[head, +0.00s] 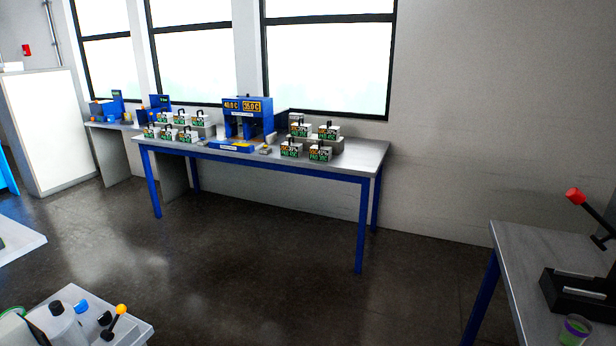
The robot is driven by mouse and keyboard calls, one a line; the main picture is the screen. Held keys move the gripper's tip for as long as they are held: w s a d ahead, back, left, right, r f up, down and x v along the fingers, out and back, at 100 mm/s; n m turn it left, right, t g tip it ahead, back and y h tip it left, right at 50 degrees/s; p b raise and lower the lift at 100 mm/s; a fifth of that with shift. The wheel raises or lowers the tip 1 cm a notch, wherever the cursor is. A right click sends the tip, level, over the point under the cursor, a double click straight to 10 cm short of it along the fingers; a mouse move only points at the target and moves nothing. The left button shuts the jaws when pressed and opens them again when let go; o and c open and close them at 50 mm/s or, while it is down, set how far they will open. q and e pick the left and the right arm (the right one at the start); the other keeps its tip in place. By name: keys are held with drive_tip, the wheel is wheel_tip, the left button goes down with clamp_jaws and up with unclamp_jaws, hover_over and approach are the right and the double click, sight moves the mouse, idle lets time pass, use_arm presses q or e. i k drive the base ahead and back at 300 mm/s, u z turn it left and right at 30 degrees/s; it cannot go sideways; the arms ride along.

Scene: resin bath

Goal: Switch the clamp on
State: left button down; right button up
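No thing in the head view is clearly marked as the clamp. A black device (578,295) with a raised, tilted lever ending in a red knob (574,196) stands on the grey bench at the right; it is cut off by the picture's edge. At the bottom left, a small black lever with a yellow-orange knob (121,309) stands on a light table. I cannot tell whether either one is the clamp. Neither of my grippers is in view.
A blue-legged table (350,158) under the windows holds a blue machine with orange displays (248,118) and several labelled boxes. A cup (575,330) stands on the right bench (520,250). Bottles (62,318) stand at the bottom left. The floor (270,270) between is clear.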

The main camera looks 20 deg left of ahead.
sight(82, 307)
drive_tip(key=u, duration=0.35)
drive_tip(key=i, duration=2.5)
drive_tip(key=u, duration=0.55)
drive_tip(key=i, duration=1.6)
drive_tip(key=u, duration=0.85)
drive_tip(key=i, duration=1.1)
drive_tip(key=u, duration=1.9)
drive_tip(key=i, duration=1.05)
drive_tip(key=u, duration=0.9)
